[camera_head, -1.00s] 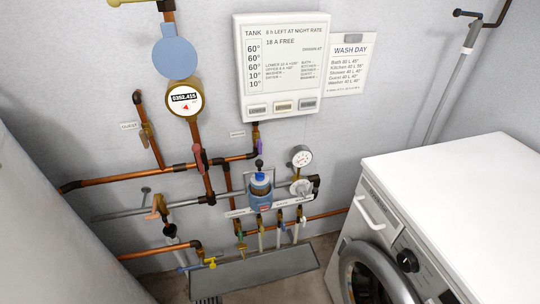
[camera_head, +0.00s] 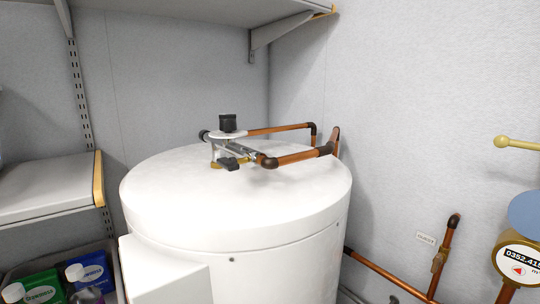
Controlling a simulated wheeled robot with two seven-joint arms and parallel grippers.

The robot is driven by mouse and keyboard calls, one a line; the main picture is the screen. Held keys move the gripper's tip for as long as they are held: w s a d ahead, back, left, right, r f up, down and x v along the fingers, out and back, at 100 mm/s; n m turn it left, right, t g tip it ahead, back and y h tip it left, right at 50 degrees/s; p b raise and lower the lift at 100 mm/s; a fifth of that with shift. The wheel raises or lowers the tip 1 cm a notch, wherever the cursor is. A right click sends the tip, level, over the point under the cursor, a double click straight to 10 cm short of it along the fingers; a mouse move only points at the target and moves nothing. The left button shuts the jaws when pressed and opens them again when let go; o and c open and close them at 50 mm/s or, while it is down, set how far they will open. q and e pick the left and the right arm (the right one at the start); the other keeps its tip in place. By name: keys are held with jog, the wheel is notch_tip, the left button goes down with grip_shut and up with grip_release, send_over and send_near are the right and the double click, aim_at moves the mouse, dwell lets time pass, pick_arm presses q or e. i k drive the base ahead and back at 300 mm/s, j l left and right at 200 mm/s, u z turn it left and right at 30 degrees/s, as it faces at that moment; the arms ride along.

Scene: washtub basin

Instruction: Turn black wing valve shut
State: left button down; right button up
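A dark wing-shaped handle (camera_head: 230,164) sits low on the pipe fittings on top of the white tank, in the middle of the head view. A black block-like cap (camera_head: 227,123) stands upright above it on a grey fitting. I cannot tell for certain which of these is the black wing valve, nor whether it is open or shut. Neither of my grippers is in view.
The white cylindrical tank (camera_head: 236,215) fills the middle. Copper pipe (camera_head: 280,129) runs from its fittings to the wall. A round meter (camera_head: 519,265) is at the lower right.

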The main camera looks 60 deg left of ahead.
aim_at(231, 164)
jog(key=u, duration=2.1)
